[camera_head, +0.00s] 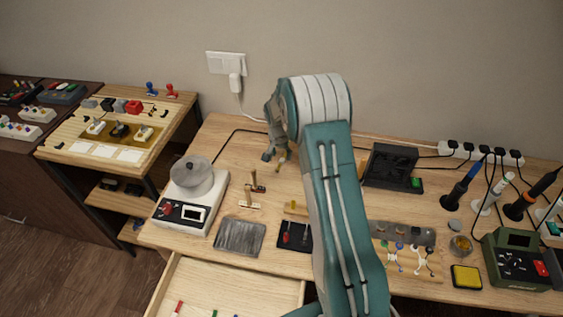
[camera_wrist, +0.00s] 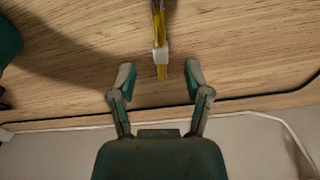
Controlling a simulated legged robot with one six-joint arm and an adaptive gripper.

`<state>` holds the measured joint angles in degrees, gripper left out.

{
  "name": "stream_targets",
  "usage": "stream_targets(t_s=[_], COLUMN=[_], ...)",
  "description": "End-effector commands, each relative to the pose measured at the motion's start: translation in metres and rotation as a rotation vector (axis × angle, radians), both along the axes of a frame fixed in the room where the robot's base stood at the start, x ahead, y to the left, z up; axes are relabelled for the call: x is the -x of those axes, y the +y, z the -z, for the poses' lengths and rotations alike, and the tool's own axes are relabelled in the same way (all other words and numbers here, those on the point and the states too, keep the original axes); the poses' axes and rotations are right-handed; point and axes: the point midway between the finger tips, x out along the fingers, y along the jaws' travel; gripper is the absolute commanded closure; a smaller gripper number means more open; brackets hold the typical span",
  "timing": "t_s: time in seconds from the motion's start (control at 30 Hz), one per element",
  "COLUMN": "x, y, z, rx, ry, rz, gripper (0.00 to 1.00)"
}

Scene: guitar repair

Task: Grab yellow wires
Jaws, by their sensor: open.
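The yellow wires (camera_wrist: 162,72) show in the wrist view as a thin bundle with a white band around it, top centre, above the wooden table. Their upper end is cut off by the frame edge. My gripper (camera_wrist: 159,73) is open, with one finger on each side of the bundle's near end. A gap shows between each finger and the wires, and nothing is held. In the head view, my gripper (camera_head: 275,157) hangs low over the back of the table, with a small yellow bit (camera_head: 284,157) beside it. My arm hides part of the table.
A white device with a round grey pot (camera_head: 193,175) stands on the left. A black stand (camera_head: 389,165) is to the right of my arm. Soldering irons (camera_head: 463,185) and a green device (camera_head: 516,258) are at the far right. A black cable (camera_wrist: 240,98) crosses behind my gripper.

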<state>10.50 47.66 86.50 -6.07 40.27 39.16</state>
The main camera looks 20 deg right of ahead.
Motion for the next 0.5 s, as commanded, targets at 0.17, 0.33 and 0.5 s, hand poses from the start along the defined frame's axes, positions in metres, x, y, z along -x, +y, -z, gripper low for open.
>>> stream_targets(t_s=[0.17,0.33,0.5], x=[-0.002,-0.003,-0.003], y=[-0.001,-0.001,-0.001], z=[0.025,0.029,0.029], rx=[-0.001,0.000,0.001], ry=[0.002,-0.001,-0.001], rz=[0.000,0.000,0.000], gripper=[0.37,0.37,0.59])
